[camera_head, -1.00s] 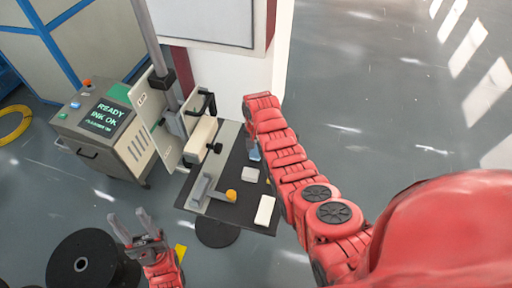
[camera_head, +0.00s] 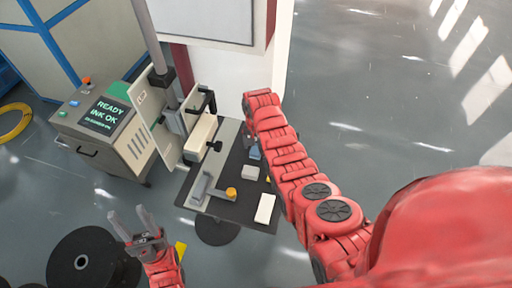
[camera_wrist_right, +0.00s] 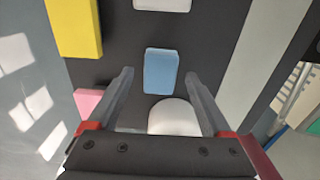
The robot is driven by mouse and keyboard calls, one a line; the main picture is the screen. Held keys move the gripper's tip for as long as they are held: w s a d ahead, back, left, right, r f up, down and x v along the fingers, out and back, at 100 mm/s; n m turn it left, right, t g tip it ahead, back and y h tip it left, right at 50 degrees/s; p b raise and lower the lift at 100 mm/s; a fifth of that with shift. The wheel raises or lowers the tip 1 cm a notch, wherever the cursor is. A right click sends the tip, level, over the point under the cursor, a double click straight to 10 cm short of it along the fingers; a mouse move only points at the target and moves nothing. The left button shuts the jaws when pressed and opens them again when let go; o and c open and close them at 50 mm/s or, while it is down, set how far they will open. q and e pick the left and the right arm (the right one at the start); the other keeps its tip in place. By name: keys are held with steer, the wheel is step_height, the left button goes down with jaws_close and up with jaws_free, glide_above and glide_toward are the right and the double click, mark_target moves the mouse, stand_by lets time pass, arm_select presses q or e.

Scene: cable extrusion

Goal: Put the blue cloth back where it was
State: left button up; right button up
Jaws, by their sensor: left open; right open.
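The blue cloth (camera_wrist_right: 161,71) is a small folded block lying on the dark tabletop (camera_wrist_right: 215,30). In the right wrist view it lies ahead of my right gripper (camera_wrist_right: 160,80), roughly between the lines of its two open fingers, apart from both. In the head view the cloth (camera_head: 255,153) shows as a small blue patch beside my right arm, which hides part of the table's right side. The right gripper itself is hidden there by the arm. My left gripper (camera_head: 135,224) is open and empty, low at the left, away from the table.
A white block (camera_head: 265,208), a pale block (camera_head: 250,173) and an orange knob (camera_head: 231,192) are on the table. In the wrist view, a yellow block (camera_wrist_right: 75,25), a pink piece (camera_wrist_right: 88,102) and a white rounded object (camera_wrist_right: 174,117) lie near the cloth. A printer cart (camera_head: 108,125) stands left.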

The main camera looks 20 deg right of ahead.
mark_target(256, 150)
step_height(256, 150, up, 4)
steer(key=shift+w+f+b, duration=0.1)
steer(key=shift+b, duration=0.8)
step_height(256, 150, up, 7)
steer(key=p, duration=0.3)
steer(key=shift+s+p, duration=0.2)
steer(key=shift+p, duration=0.1)
steer(key=shift+w, duration=0.1)
